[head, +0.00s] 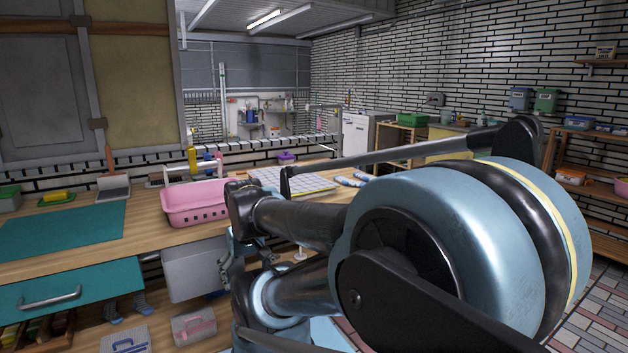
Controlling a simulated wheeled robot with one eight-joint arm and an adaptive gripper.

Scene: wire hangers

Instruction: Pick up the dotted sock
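Two small blue sock-like shapes show low at the left below the teal drawer: one (112,312) and, to its right, another (142,303). Light blue patterned pieces (347,181) also lie on the table beside a checked cloth. All are too small for me to tell which is the dotted sock. My gripper (225,266) appears to be at the arm's end, in front of the table's front edge, right of the sock-like shapes and apart from them. Its fingers are small and partly hidden by my arm, so its opening is unclear.
A pink basket (195,206) stands on the wooden table (150,245). A teal mat (65,231) lies at left above the teal drawer (75,285). A grey bin (193,270) is under the table edge. A checked cloth (290,181) lies behind my arm, which covers the right side.

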